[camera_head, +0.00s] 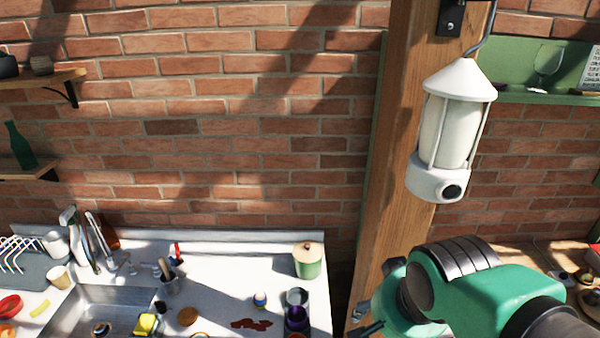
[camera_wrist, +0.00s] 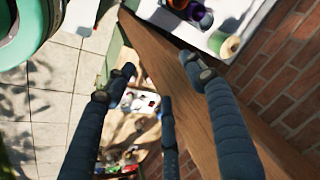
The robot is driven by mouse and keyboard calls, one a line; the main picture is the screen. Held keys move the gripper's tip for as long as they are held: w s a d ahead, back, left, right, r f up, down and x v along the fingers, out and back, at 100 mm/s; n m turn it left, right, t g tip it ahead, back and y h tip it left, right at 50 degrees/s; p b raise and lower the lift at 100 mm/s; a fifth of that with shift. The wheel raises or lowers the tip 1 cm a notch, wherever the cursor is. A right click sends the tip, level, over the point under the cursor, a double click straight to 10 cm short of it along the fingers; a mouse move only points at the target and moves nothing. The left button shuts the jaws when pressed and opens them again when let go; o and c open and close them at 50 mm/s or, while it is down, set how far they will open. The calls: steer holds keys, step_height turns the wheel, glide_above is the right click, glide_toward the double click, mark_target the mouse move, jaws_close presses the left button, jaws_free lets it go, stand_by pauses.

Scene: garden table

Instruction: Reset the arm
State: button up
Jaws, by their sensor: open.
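My arm (camera_head: 490,285) is bent across the lower right of the head view, in front of a wooden post. My gripper (camera_wrist: 158,75) shows in the wrist view with its dark blue fingers spread apart and nothing between them. Behind the fingers are the wooden post (camera_wrist: 180,75) and, farther off, the paved floor (camera_wrist: 50,90). In the head view the gripper is mostly hidden by the arm or cut off by the lower edge.
A white counter (camera_head: 220,295) with a metal sink (camera_head: 85,310) and a green canister (camera_head: 308,262) is at lower left. The post (camera_head: 395,130) carries a white lantern (camera_head: 450,130) just above my arm. A brick wall (camera_head: 230,120) closes the back.

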steer(key=s+d+f+n+t+b, duration=0.1)
steer(key=s+d+f+n+b, duration=0.2)
steer(key=d+b, duration=0.3)
steer(key=shift+f+n+h+b, duration=0.3)
steer(key=shift+f+n+b, duration=0.2)
steer(key=shift+b, duration=1)
